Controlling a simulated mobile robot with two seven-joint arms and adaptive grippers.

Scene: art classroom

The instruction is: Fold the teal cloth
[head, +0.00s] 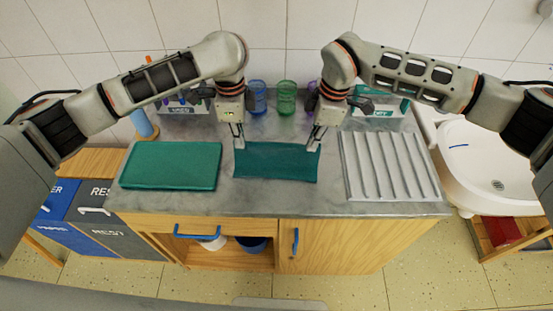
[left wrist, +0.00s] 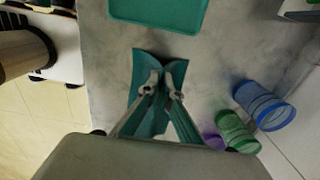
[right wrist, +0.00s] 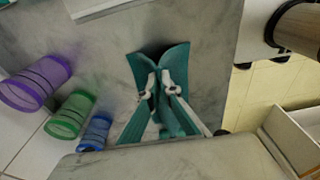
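The teal cloth (head: 277,163) lies at the middle of the grey worktop, a wide rectangle in the head view. My left gripper (head: 239,146) is at its back left corner and my right gripper (head: 315,146) at its back right corner. In the left wrist view the cloth (left wrist: 145,66) is bunched between the close fingers of the left gripper (left wrist: 161,91). In the right wrist view the cloth (right wrist: 172,60) is pinched in the same way by the right gripper (right wrist: 159,91). The fingers partly hide the cloth's back corners.
A flat teal slab or tray (head: 170,167) lies left of the cloth and a ribbed drainer (head: 388,168) lies right. Blue (head: 258,98), green (head: 287,98) and purple (head: 313,97) tumblers stand behind, near the wall. A sink (head: 486,165) is at far right.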

